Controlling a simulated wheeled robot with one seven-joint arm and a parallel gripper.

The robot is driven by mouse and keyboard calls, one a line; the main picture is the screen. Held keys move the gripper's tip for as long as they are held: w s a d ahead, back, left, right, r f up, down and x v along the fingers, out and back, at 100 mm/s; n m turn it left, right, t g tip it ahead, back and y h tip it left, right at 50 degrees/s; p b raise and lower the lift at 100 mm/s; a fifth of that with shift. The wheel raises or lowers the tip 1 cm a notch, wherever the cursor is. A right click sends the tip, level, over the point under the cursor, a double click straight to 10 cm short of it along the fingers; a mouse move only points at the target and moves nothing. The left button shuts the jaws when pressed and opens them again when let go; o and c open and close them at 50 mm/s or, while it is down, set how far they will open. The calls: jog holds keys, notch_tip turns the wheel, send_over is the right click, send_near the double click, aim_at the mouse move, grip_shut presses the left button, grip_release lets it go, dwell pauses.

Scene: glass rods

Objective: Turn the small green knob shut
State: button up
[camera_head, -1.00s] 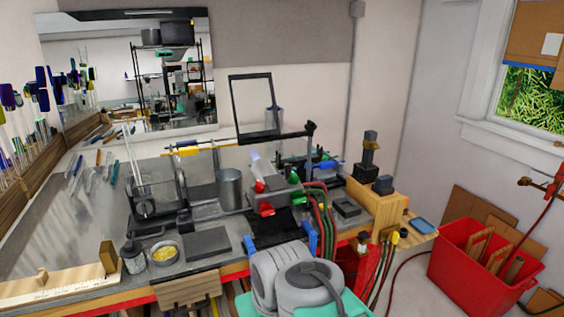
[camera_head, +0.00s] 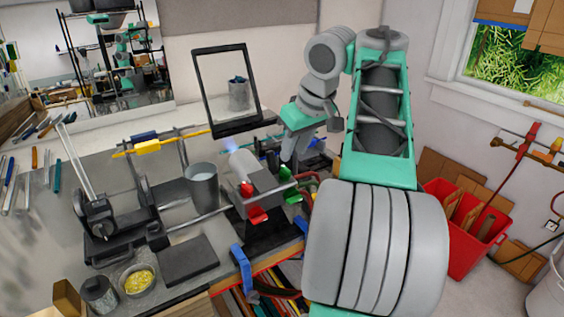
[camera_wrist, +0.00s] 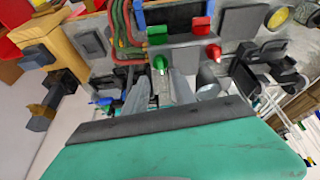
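The small green knob (camera_wrist: 160,65) is on the torch body and shows just beyond my fingertips in the wrist view. In the head view the small green knob (camera_head: 285,173) is at the right side of the grey torch body (camera_head: 262,186), just below my gripper. My gripper (camera_wrist: 160,86) is open and empty, its two grey fingers pointing toward the knob, one on each side of its line. In the head view my gripper (camera_head: 289,158) points down over the torch, apart from the knob as far as I can tell.
A larger green knob (camera_head: 293,197), a small red knob (camera_head: 246,189) and a larger red knob (camera_head: 257,215) sit close by. A pale blue flame glows at the torch tip. A metal cup (camera_head: 202,187) and black-framed screen (camera_head: 226,92) stand near. Hoses run at the right.

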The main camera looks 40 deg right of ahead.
aim_at(286, 168)
jog(key=b+x, duration=0.3)
jog(key=x, duration=0.3)
jog(key=shift+w+f+b, duration=0.1)
jog(key=shift+f+b, duration=0.05)
jog(key=shift+b, duration=0.2)
jog(key=shift+c, duration=0.4)
grip_shut()
